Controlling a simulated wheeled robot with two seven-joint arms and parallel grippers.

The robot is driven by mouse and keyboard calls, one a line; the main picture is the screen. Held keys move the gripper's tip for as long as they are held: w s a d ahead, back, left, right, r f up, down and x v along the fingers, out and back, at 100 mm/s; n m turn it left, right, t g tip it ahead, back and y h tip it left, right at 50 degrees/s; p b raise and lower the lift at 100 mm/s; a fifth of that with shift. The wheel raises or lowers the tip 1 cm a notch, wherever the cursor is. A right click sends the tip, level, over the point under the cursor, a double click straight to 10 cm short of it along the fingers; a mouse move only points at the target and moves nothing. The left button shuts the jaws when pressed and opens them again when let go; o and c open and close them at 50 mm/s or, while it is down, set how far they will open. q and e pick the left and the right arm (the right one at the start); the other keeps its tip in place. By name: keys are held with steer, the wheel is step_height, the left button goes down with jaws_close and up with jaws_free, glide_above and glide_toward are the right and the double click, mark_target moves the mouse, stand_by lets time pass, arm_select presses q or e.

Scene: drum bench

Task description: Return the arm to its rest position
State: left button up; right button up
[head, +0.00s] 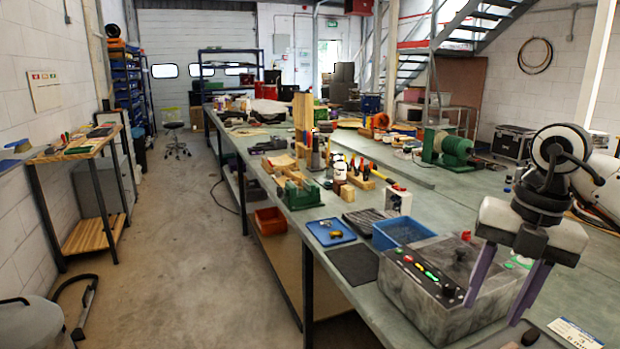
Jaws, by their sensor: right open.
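My right gripper (494,312) hangs at the right of the head view with its two purple fingers apart and pointing down. Nothing shows between the fingers. It is in front of the right side of a grey control box (425,305) with coloured buttons, which stands on the long bench (590,285). From this view I cannot tell whether the fingers touch the box. My left gripper is not in view.
A blue bin (400,233), a blue tray (331,232) with small parts and a dark mat (354,263) lie left of the box. A white card (575,333) lies at the bottom right. Bare bench top lies right of the gripper.

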steer(key=s+a+f+n+g+y, duration=0.15)
steer(key=a+f+y, duration=0.25)
steer(key=a, duration=0.5)
steer(key=s+a+f+n+g+y, duration=0.1)
steer(key=a+f+n+y, duration=0.2)
steer(key=a, duration=0.7)
steer(key=a+r+m+t+y, duration=0.3)
steer(key=a+m+t+y, duration=0.3)
steer(key=a+y, duration=0.45)
steer(key=d+f+m+t+h, duration=0.6)
steer(key=f+m, duration=0.4)
steer(key=m, duration=0.1)
steer(key=d+f+m+t+h, duration=0.65)
steer(key=f+m, duration=0.25)
steer(key=m, duration=0.2)
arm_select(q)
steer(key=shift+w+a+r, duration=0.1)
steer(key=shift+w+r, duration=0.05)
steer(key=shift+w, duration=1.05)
arm_select(e)
steer(key=s+d+f+m+g+h, duration=0.2)
steer(key=s+f+g, duration=0.2)
steer(key=s+f, duration=0.4)
steer(key=s+d+f+m+g+h, duration=0.2)
steer(key=s+d+f+g, duration=0.1)
steer(key=s+f, duration=0.5)
step_height(320, 180, down, 3)
steer(key=shift+s+d+r+g, duration=0.2)
steer(key=shift+s+d+g, duration=0.15)
steer(key=shift+g, duration=0.15)
